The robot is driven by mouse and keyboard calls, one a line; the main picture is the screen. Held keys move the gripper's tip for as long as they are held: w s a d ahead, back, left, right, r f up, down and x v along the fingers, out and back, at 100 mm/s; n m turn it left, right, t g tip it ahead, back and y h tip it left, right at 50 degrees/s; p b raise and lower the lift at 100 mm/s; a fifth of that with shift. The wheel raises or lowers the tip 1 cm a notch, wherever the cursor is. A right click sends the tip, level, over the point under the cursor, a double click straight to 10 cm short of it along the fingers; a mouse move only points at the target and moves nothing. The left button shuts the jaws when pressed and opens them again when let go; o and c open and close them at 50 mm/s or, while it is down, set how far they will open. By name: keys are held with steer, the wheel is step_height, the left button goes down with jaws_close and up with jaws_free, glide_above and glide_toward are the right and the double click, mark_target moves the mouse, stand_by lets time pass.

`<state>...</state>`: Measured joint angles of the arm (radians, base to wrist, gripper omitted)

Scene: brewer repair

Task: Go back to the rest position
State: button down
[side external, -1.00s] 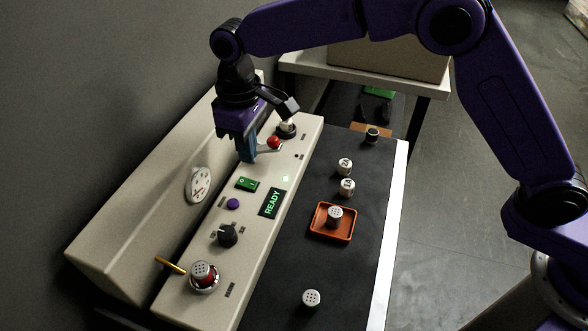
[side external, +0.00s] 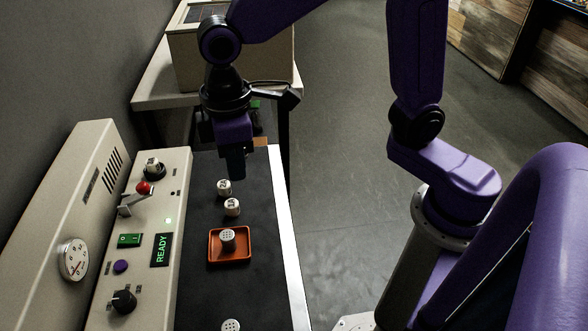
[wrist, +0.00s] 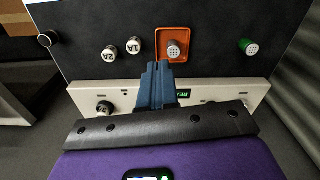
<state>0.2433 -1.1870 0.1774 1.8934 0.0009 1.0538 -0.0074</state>
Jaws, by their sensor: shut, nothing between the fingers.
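My gripper (side external: 236,172) hangs above the far part of the black mat, pointing down with its blue fingers together and empty. In the wrist view the shut fingers (wrist: 158,68) reach toward the mat, near the orange tray. The cream brewer console (side external: 182,200) stands to the left of my gripper, clear of it. Its display (side external: 162,250) reads READY in green, and a small green light is lit. The red-balled lever (side external: 143,188) is on the console's far half.
On the mat (side external: 265,295) are two white-topped cylinders (side external: 224,187) (side external: 232,207), an orange tray (side external: 214,258) holding a perforated-top piece (side external: 228,237), and another such piece (side external: 231,325) at the front. A box (side external: 185,62) stands on a table behind. Open floor lies to the right.

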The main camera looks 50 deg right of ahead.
steer(key=s+d+f+n, duration=0.1)
steer(key=s+d+f, duration=0.1)
steer(key=s+d, duration=1.4)
steer(key=shift+d+f+n, duration=0.3)
steer(key=shift+d+f, duration=0.05)
steer(key=shift+d, duration=0.75)
